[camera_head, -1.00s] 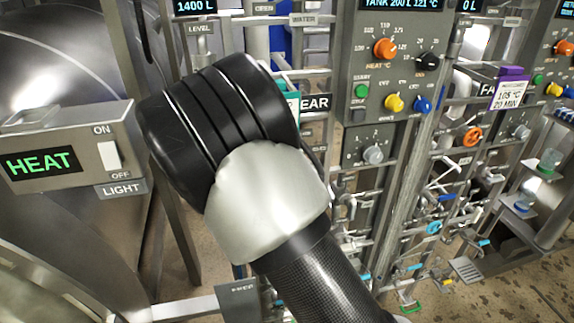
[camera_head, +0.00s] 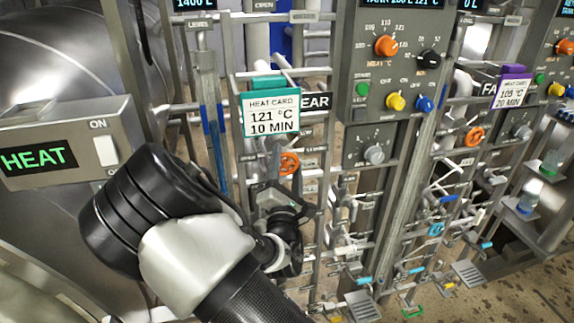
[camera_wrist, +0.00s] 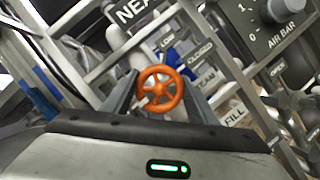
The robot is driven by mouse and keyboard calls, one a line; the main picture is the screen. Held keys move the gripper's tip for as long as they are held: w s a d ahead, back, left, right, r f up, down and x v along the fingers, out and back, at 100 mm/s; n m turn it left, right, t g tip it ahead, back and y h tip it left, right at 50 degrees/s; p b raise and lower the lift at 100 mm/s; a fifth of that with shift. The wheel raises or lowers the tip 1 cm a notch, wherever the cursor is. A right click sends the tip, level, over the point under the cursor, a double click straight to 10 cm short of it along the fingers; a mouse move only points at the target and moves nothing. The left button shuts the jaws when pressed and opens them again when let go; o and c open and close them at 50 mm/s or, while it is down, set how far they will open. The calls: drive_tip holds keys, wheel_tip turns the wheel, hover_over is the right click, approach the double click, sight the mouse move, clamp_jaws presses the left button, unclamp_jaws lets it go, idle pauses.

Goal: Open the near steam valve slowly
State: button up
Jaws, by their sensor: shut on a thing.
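The near steam valve's orange handwheel (camera_head: 289,163) sits on the pipe rack below the teal heat card. It also shows in the wrist view (camera_wrist: 159,89), face-on, beside labels reading LOW, CLOSED and STEAM. My gripper (camera_wrist: 160,98) is shut on this wheel, with a finger on either side of it. In the head view my black wrist and gripper body come up to the wheel from below and left. The fingertips are small and partly hidden there. The NEAR sign (camera_wrist: 135,12) stands above the wheel in the wrist view.
A teal-topped heat card (camera_head: 270,114) reading 121 °C, 10 MIN hangs just above the wheel. A grey control panel (camera_head: 385,148) with knobs stands to the right. A second orange wheel (camera_head: 473,136) is farther right. Pipes and rails crowd around. The HEAT switch box (camera_head: 75,150) is at left.

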drive_tip(key=shift+n, duration=0.4)
drive_tip(key=o, duration=1.1)
drive_tip(key=shift+b+v, duration=0.5)
drive_tip(key=shift+v, duration=8.2)
drive_tip(key=shift+d+f, duration=0.1)
drive_tip(key=shift+d, duration=0.05)
